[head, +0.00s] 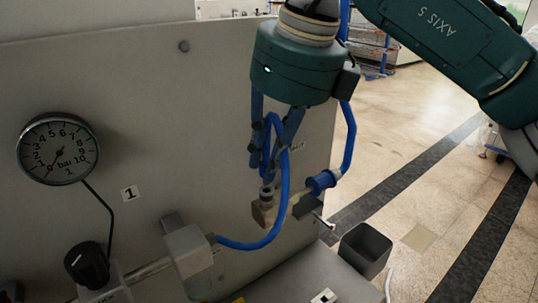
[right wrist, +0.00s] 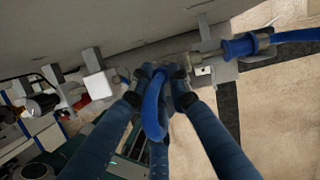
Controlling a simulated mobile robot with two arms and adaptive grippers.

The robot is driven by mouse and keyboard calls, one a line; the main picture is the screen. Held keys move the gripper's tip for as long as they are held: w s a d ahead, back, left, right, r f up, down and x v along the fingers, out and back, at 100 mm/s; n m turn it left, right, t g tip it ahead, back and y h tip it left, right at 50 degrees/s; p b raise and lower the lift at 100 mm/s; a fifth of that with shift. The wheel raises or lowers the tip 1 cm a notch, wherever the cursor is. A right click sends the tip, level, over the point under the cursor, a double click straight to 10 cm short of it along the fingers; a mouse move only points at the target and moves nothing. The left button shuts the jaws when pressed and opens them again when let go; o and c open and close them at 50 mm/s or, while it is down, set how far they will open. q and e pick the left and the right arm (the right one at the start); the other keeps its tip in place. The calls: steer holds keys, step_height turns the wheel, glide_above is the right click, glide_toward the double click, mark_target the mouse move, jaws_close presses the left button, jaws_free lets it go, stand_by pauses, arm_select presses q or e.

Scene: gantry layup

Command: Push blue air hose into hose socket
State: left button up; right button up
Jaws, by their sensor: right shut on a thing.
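The blue air hose (head: 284,195) leaves a pale block on the panel, loops upward and bends back down between the fingers of my right gripper (head: 268,158). The right gripper is shut on the hose near its free end, pointing down just above the hose socket (head: 263,213), a beige fitting with a metal collar. The hose end is close to the collar; fingers hide whether it is inside. In the right wrist view the hose (right wrist: 152,108) arches between the fingers of the right gripper (right wrist: 160,88), which hide the socket. My left gripper is out of view.
A round pressure gauge (head: 57,149) and a black knob (head: 87,264) are on the grey panel (head: 190,110) at left. A second blue hose with a blue collar (head: 320,182) sits right of the socket. A dark open bin (head: 364,250) stands lower right.

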steer(key=shift+f+b, duration=1.15)
steer(key=shift+f, duration=0.3)
steer(key=o, duration=0.9)
steer(key=shift+o, duration=0.2)
steer(key=shift+r, duration=0.1)
steer(key=v, duration=1.2)
